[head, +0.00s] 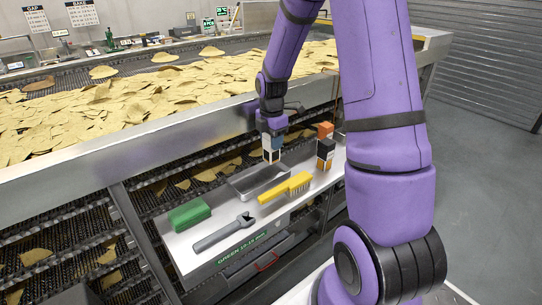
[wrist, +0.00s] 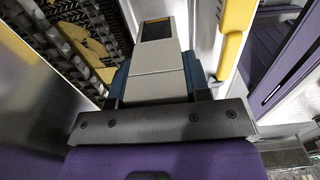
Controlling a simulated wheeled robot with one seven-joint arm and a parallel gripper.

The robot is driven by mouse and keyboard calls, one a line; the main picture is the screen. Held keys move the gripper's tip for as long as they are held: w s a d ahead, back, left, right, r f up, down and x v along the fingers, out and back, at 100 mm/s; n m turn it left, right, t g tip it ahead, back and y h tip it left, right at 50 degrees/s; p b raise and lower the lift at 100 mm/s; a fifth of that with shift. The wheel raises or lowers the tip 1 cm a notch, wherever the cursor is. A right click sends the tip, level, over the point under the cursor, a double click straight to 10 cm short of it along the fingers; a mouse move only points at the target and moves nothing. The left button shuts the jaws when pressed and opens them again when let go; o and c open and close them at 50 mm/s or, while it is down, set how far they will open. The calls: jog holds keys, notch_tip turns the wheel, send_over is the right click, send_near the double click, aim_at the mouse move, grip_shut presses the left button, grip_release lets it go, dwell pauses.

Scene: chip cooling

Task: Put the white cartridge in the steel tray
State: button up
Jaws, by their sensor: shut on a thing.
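My gripper (head: 272,147) is shut on the white cartridge (head: 268,155), which hangs upright below the jaws. In the wrist view the pale cartridge (wrist: 156,86) fills the middle, with a dark panel at its far end. The steel tray (head: 240,184) is a shallow grey pan on the metal shelf. The cartridge is just above the tray's far side in the head view. I cannot tell whether it touches the tray.
The conveyor frame (head: 150,135), with chips on top, borders the shelf behind.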

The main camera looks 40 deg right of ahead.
aim_at(272, 155)
jog(key=shift+f, duration=2.9)
jog(key=shift+f, duration=0.1)
jog(key=o, duration=1)
notch_tip(272, 155, up, 12)
jog(key=shift+r, duration=0.15)
jog(key=s+a+r+m+t, duration=0.1)
jog(key=s+a+r+m, duration=0.35)
jog(key=s+r, duration=0.2)
jog(key=s+a+r+m+t, duration=0.1)
jog(key=s+a+r+m, duration=0.35)
jog(key=r, duration=0.35)
jog(key=s+a+r+m+t, duration=0.1)
jog(key=s+a+m, duration=0.1)
jog(key=s, duration=0.3)
jog(key=s+a+r+m+t, duration=0.1)
jog(key=s+r+m, duration=0.1)
jog(key=s+m, duration=0.2)
jog(key=s+a+r+m+t, duration=0.1)
jog(key=s+a+m, duration=0.1)
jog(key=s, duration=0.4)
jog(key=shift+s+a+r+m, duration=0.25)
jog(key=shift+s+a+m, duration=0.05)
jog(key=shift+m, duration=0.4)
